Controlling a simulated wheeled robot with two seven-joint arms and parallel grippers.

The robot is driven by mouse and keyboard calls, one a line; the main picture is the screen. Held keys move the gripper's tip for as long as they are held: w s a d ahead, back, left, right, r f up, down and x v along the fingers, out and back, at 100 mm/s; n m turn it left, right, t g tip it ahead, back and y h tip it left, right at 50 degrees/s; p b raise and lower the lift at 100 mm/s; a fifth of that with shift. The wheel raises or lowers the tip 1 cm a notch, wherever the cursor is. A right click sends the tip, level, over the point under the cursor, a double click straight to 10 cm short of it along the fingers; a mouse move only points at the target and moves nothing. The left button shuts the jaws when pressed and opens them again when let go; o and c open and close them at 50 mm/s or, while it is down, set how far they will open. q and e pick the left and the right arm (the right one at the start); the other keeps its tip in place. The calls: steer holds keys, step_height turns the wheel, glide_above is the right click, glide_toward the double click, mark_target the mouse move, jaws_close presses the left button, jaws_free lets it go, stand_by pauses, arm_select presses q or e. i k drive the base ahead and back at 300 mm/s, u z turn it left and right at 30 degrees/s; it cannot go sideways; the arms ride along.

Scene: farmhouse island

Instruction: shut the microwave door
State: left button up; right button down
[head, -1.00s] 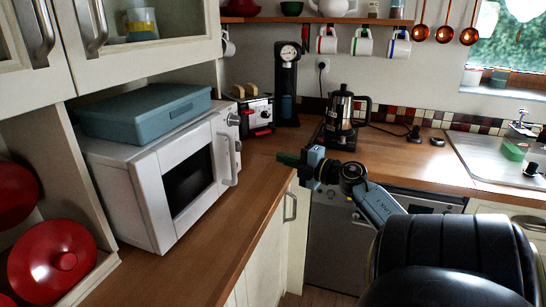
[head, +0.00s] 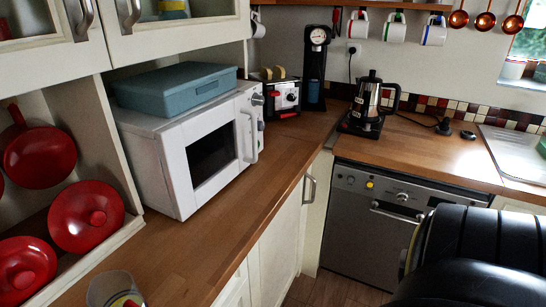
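The white microwave (head: 148,158) stands on the wooden counter at the left, with a blue lidded box on top. Its door (head: 178,170) has a dark window and a pale vertical handle (head: 251,138) on the right side. The door looks flush or nearly flush with the front; I cannot tell whether a small gap is left. Neither of my grippers is in view.
A blue box (head: 175,92) lies on the microwave. A toaster (head: 282,95) and a black coffee grinder (head: 314,70) stand behind it. A kettle (head: 368,100) sits farther right. A clear cup (head: 112,289) stands at the front. The counter before the microwave is clear.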

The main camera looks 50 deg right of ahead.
mark_target(221, 154)
steer(key=k, duration=0.35)
steer(key=u, duration=2.3)
steer(key=k, duration=1.2)
steer(key=z, duration=2.05)
